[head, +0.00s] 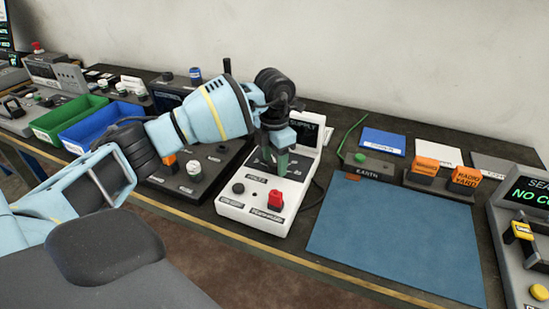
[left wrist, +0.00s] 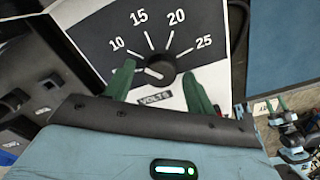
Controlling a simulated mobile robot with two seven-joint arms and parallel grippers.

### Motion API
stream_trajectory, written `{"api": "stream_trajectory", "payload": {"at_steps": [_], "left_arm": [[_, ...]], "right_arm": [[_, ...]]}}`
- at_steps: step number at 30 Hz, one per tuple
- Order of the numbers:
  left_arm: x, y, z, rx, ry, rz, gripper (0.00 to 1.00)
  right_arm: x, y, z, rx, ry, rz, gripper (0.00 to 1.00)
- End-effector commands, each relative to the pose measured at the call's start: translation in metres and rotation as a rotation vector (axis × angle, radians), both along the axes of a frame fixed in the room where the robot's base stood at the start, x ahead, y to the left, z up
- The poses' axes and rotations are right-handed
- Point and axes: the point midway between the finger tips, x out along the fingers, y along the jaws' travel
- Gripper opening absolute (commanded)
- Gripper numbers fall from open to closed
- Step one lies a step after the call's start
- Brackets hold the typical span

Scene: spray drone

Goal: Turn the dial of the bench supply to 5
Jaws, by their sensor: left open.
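The bench supply (head: 236,206) is a white box on the bench, with a dark upright display partly hidden by my left arm. My left gripper (head: 276,163) points down over its VOLTS area. In the left wrist view its green fingers (left wrist: 159,88) are open, one on each side of the black dial knob (left wrist: 162,66). I cannot tell whether they touch it. The dial face (left wrist: 112,28) shows 10, 15, 20 and 25; no 5 is visible. My right gripper is not in view.
The supply's front has a red button (head: 275,199) and a black knob (head: 238,188). A blue mat (head: 395,235) lies to the right. Orange-labelled blocks (head: 465,177) stand behind it. Green (head: 70,118) and blue (head: 105,125) bins stand at left.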

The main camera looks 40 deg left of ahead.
Motion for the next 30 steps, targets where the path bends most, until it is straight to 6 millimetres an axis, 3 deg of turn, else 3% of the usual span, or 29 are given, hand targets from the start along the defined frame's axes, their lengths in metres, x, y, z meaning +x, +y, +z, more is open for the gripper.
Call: {"api": "stream_trajectory", "payload": {"at_steps": [3,13,22,30], "left_arm": [[0.000,0.000,0.000,0.000,0.000,0.000,0.53],[0.000,0.000,0.000,0.000,0.000,0.000,0.10],[0.000,0.000,0.002,0.000,-0.001,0.044,0.11],[0.000,-0.001,0.005,0.000,-0.003,0.212,0.11]], "right_arm": [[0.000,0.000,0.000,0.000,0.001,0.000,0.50],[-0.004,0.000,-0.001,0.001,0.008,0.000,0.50],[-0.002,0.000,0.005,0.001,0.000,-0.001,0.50],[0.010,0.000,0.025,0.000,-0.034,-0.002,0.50]]}}
